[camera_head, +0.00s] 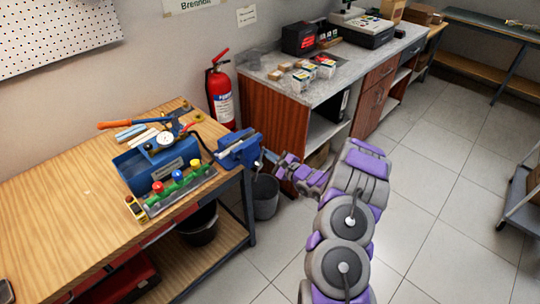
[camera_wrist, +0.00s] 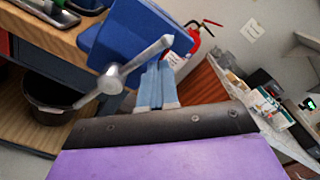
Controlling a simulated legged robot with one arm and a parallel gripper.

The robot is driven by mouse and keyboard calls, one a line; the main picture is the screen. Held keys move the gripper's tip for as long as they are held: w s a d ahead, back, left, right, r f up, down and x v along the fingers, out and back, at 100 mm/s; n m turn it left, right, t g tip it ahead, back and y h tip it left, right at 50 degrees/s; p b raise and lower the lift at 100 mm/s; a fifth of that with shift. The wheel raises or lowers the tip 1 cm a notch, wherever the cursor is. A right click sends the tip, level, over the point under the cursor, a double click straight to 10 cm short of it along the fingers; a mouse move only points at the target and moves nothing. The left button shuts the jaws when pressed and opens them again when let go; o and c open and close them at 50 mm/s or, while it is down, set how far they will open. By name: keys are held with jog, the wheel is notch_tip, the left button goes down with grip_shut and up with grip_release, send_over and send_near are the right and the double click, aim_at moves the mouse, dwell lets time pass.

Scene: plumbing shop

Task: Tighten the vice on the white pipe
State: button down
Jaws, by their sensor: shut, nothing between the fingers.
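The blue vice (camera_head: 238,148) is fixed at the right end of the wooden workbench. In the wrist view its blue body (camera_wrist: 130,38) fills the upper middle, with the silver handle bar and screw head (camera_wrist: 112,78) facing me. My gripper (camera_head: 268,156) is at the vice's front, on the handle side. In the wrist view the pale blue fingers of my gripper (camera_wrist: 154,72) are together, close beside or behind the handle bar; I cannot tell whether they touch it. I cannot make out the white pipe in either view.
The workbench (camera_head: 50,215) carries a blue pump box with a gauge (camera_head: 158,165) and a manifold with coloured knobs (camera_head: 178,182). A fire extinguisher (camera_head: 219,95) stands behind the vice. A grey bucket (camera_head: 266,196) is below.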

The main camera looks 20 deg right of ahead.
jog(key=shift+s+a+r, duration=0.2)
jog(key=shift+a+r, duration=0.2)
jog(key=shift+a, duration=0.2)
jog(key=shift+s+a+r+b, duration=0.2)
jog(key=shift+a+r+b, duration=0.15)
jog(key=shift+a, duration=0.15)
jog(key=shift+a+f, duration=0.1)
jog(key=shift+s+a, duration=0.25)
jog(key=shift+a, duration=0.25)
